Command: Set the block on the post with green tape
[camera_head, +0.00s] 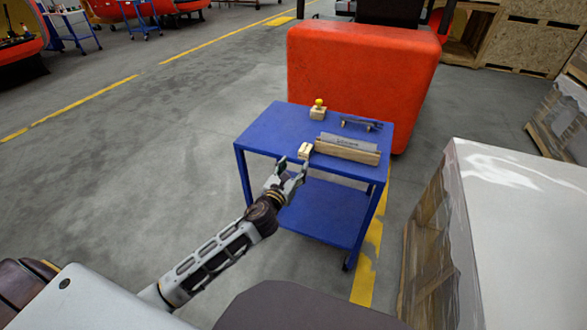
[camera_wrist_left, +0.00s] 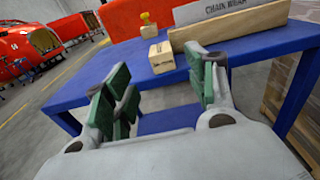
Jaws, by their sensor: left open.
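A small pale wooden block (camera_head: 305,151) with dark print stands at the near edge of the blue cart's top. It also shows in the left wrist view (camera_wrist_left: 161,57), just beyond my fingers. My left gripper (camera_head: 292,166) is open and empty, just short of the cart's near edge and the block. In the left wrist view its green-padded fingers (camera_wrist_left: 160,82) are spread, with the block ahead of the gap, apart from them. I cannot make out a post with green tape in either view. My right gripper is not in view.
The blue cart (camera_head: 268,132) also bears a wooden piece with a yellow knob (camera_head: 318,109), a long wooden bar with a grey "CHAIN WEAR" plate (camera_head: 346,148) and a dark tool (camera_head: 360,123). A red body (camera_head: 360,75) stands behind. A wrapped pallet stack (camera_head: 520,220) is right.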

